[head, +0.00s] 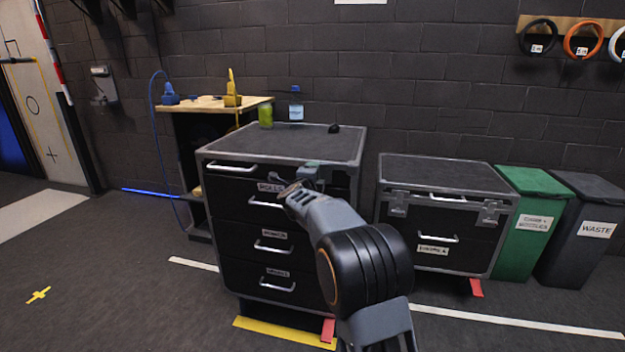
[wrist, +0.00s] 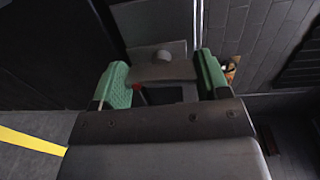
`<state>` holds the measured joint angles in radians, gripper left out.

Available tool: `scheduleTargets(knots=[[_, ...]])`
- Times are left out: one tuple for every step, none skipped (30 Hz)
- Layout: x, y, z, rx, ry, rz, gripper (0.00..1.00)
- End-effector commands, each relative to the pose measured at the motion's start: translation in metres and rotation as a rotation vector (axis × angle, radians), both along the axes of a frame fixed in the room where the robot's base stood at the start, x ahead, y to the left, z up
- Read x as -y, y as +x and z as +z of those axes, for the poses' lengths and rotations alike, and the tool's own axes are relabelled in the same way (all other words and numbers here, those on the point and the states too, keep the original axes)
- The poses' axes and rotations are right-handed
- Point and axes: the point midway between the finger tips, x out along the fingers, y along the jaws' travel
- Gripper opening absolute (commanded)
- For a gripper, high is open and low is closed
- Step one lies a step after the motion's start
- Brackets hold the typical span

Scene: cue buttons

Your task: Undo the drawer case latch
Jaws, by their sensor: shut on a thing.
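The drawer case (head: 222,215) is a tall black case with grey metal edges and several labelled drawers, standing in the middle of the head view. My gripper (head: 302,182) is at the upper right of its front, by the top drawer. In the wrist view the green pads of my gripper (wrist: 163,78) stand either side of a grey latch piece (wrist: 162,52) with a round knob, and are shut on it. My gripper and wrist hide most of the latch in the head view, and how far it is turned cannot be told.
A lower black case (head: 440,173) with two latches stands to the right, beside green (head: 530,215) and dark grey bins (head: 590,230). A bottle (head: 296,105), a green jar (head: 266,117) and a wooden-topped bench (head: 200,104) are behind.

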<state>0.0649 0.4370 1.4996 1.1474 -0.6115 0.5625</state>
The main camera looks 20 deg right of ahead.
Motion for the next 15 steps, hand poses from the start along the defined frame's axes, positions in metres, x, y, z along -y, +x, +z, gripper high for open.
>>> scheduleTargets(knots=[[-0.0003, 0.0002, 0.0023, 0.005, 0.002, 0.001, 0.45], [-0.0003, 0.0002, 0.0023, 0.005, 0.002, 0.001, 0.45], [-0.0003, 0.0002, 0.0023, 0.005, 0.002, 0.001, 0.45], [-0.0003, 0.0002, 0.0023, 0.005, 0.002, 0.001, 0.45], [-0.0004, 0.0001, 0.0023, 0.005, 0.002, 0.001, 0.45], [-0.0004, 0.0001, 0.0023, 0.005, 0.002, 0.001, 0.45], [-0.0004, 0.0001, 0.0024, 0.005, 0.002, 0.001, 0.7], [-0.0004, 0.0001, 0.0023, 0.005, 0.002, 0.001, 0.73], [-0.0004, 0.0001, 0.0022, 0.005, 0.002, 0.001, 0.76], [-0.0004, 0.0001, 0.0021, 0.005, 0.002, 0.001, 0.79], [-0.0003, 0.0002, 0.0019, 0.004, 0.001, 0.001, 0.82], [-0.0003, 0.0001, 0.0016, 0.003, 0.001, 0.001, 0.86], [-0.0003, 0.0001, 0.0015, 0.003, 0.001, 0.001, 0.89], [-0.0003, 0.0001, 0.0013, 0.003, 0.001, 0.001, 0.92], [-0.0003, 0.0001, 0.0011, 0.003, 0.001, 0.001, 0.94]])
